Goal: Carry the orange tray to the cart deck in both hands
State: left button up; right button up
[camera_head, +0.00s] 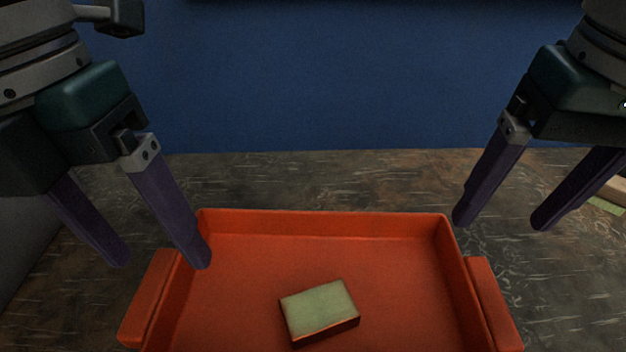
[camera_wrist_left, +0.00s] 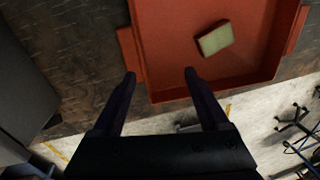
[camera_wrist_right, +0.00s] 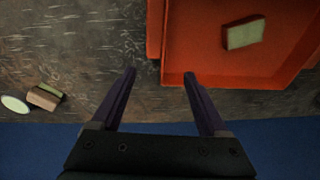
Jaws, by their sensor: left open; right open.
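The orange tray (camera_head: 320,223) sits on a dark, scratched tabletop, with a handle (camera_head: 150,297) on its left side and another handle (camera_head: 493,303) on its right. A pale green block with reddish sides (camera_head: 320,308) lies inside it. My left gripper (camera_head: 160,266) is open and empty above the tray's left side, its fingers apart. My right gripper (camera_head: 500,224) is open and empty, up and to the right of the tray's far right corner. Both wrist views show the tray beyond the open fingers, in the left (camera_wrist_left: 265,80) and the right (camera_wrist_right: 228,82). The cart deck is not identifiable.
A blue surface (camera_head: 350,75) stands behind the table. Small items, a brownish block (camera_wrist_right: 44,97) and a pale round thing (camera_wrist_right: 15,104), lie on the table away from the tray. A grey surface (camera_wrist_left: 22,85) borders the table in the left wrist view.

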aim_at(152, 288)
pick_arm(q)
jog(key=a, duration=0.1)
jog(key=w+a+y, duration=0.1)
jog(key=a, duration=0.1)
jog(key=shift+a+r+n+y, duration=0.15)
jog(key=shift+a+n+y, duration=0.05)
jog(key=shift+n+y, duration=0.1)
pick_arm(e)
jog(key=s, duration=0.1)
jog(key=s+g, duration=0.1)
jog(key=s, duration=0.1)
jog(key=shift+s+d+f+n+g, duration=0.1)
jog(key=shift+d+f+n+g, duration=0.1)
jog(key=shift+n+g, duration=0.1)
pick_arm(q)
jog(key=shift+d, duration=0.1)
jog(key=shift+f, duration=0.45)
pick_arm(e)
jog(key=shift+d+f, duration=0.1)
jog(key=shift+f, duration=0.3)
pick_arm(q)
notch_tip(152, 288, down, 9)
pick_arm(e)
notch_tip(152, 288, down, 9)
pick_arm(q)
jog(key=shift+c, duration=0.2)
pick_arm(e)
jog(key=shift+c, duration=0.2)
